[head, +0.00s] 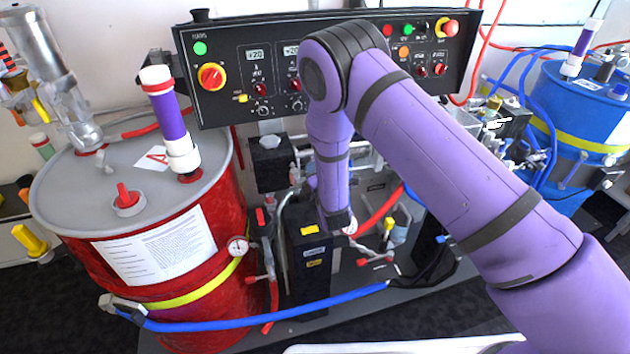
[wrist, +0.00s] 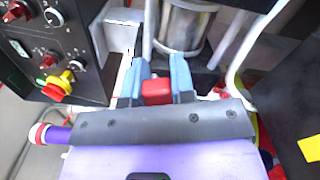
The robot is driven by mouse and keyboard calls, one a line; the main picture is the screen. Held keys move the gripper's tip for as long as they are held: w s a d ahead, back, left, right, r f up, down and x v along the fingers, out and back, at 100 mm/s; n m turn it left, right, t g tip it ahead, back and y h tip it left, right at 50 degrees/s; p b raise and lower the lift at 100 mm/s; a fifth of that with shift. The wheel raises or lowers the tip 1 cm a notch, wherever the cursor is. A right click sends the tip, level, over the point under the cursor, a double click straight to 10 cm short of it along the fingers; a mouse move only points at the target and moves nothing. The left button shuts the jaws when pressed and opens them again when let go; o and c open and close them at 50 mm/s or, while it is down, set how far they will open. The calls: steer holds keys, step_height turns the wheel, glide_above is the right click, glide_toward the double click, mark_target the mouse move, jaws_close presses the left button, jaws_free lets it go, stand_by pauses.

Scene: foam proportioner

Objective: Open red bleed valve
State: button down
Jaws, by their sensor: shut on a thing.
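My gripper (wrist: 155,78) shows in the wrist view with its two blue-grey fingers on either side of a small red block-shaped handle (wrist: 156,92), which I take to be the red bleed valve. The fingers are shut on it. The valve's body below the handle is hidden by the gripper. In the head view my purple arm reaches down in front of the machine's middle, and its lower end is near the black unit with yellow labels (head: 311,250). The fingers and the held handle cannot be made out there.
A control panel (head: 225,105) spans the back. A red drum (head: 205,290) stands left, a blue drum (head: 590,115) right. A blue hose (head: 270,315) crosses low in front.

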steer(key=s+a+r+n, duration=0.1)
steer(key=a+r+n, duration=0.2)
steer(key=n, duration=1.1)
steer(key=shift+s+a+r, duration=0.3)
steer(key=shift+a+r, duration=0.1)
steer(key=shift+a, duration=0.8)
steer(key=c, duration=1)
jaws_free()
steer(key=shift+o, duration=0.2)
steer(key=v, duration=1)
steer(key=shift+s, duration=0.4)
steer(key=shift+d, duration=0.1)
